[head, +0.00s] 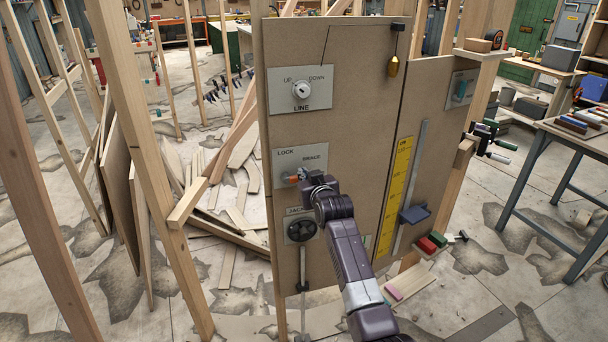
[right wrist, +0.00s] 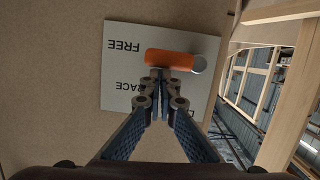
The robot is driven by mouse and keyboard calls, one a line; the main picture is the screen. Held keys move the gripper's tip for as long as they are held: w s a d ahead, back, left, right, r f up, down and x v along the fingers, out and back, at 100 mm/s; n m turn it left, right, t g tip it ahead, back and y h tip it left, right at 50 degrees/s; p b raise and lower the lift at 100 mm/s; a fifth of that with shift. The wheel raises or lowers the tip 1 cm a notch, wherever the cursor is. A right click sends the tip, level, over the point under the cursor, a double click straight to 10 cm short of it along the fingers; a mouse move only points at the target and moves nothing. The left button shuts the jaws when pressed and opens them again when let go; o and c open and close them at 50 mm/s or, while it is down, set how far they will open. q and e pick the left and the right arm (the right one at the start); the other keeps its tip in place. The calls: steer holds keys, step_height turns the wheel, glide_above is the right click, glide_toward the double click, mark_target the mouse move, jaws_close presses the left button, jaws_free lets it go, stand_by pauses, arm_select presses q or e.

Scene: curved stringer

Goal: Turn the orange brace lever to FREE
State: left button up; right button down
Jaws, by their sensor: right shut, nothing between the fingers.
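The orange brace lever (head: 292,179) is on a grey plate (head: 281,157) on the brown board, labelled LOCK and BRACE in the head view. In the right wrist view the lever (right wrist: 168,60) lies across the plate, with a silver round part at its right end. The word FREE shows upside down at that plate's upper left (right wrist: 124,46). My right gripper (right wrist: 158,74) is shut and empty, its fingertips at the lever's edge; I cannot tell whether they touch. In the head view my right gripper (head: 304,176) covers part of the plate. My left gripper is not in view.
A LINE knob (head: 301,90) is above the brace plate and a black handwheel (head: 301,229) is below it. A brass weight (head: 393,66) hangs at the upper right, above a yellow scale (head: 394,197). Wooden posts stand left of the board.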

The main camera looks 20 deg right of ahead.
step_height(320, 180, up, 4)
steer(key=p, duration=0.3)
steer(key=shift+w+d+p, duration=0.1)
steer(key=shift+w+p, duration=0.05)
steer(key=shift+p, duration=0.15)
steer(key=b+v, duration=0.3)
steer(key=v, duration=0.7)
